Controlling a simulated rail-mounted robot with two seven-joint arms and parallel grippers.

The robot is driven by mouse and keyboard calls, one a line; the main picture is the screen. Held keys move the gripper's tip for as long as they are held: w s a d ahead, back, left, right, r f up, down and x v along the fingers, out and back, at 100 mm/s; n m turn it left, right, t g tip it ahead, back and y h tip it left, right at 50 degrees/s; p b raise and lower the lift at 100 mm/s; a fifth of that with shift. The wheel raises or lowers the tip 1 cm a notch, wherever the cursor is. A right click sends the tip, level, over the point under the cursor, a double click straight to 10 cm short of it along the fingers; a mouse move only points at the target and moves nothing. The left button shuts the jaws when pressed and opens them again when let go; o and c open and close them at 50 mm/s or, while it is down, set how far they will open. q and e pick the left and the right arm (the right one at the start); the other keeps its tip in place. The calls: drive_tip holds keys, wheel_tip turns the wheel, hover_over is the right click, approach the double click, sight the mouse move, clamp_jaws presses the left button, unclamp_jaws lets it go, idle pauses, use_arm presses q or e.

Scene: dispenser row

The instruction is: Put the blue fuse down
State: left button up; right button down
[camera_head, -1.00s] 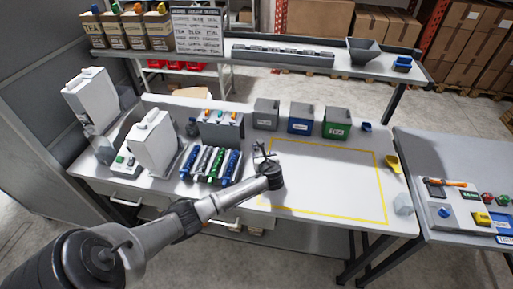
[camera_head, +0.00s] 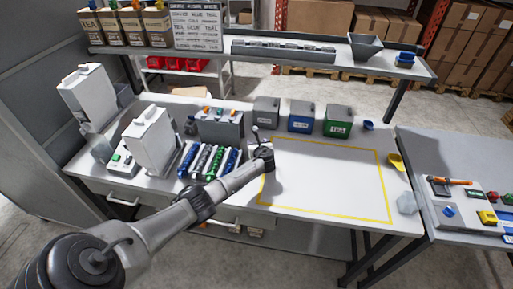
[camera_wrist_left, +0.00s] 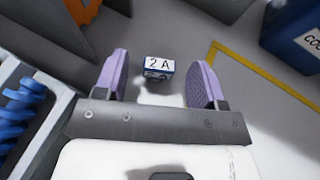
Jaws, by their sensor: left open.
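The blue fuse (camera_wrist_left: 159,68), a small block with a white "2 A" label, shows in the left wrist view between my fingertips, with a clear gap on each side. It appears to rest on the grey worktop, outside the yellow outline (camera_wrist_left: 262,72). My left gripper (camera_wrist_left: 160,80) has its two purple finger pads apart and holds nothing. In the head view my left gripper (camera_head: 259,138) is over the worktop near the left edge of the yellow outline. I cannot make out the fuse there. My right gripper is not in view.
A rack of blue, green and grey coils (camera_head: 208,162) stands left of my gripper. Grey (camera_head: 266,111), blue (camera_head: 300,117) and green (camera_head: 337,121) bins line the back. The yellow-outlined area is clear. A yellow scoop (camera_head: 396,162) lies to its right.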

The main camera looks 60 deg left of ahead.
use_arm(q)
drive_tip(key=shift+w+a, duration=0.1)
drive_tip(key=shift+a, duration=0.05)
drive_tip(key=shift+f, duration=0.1)
drive_tip(key=c, duration=1.1)
drive_tip(key=shift+o, duration=0.2)
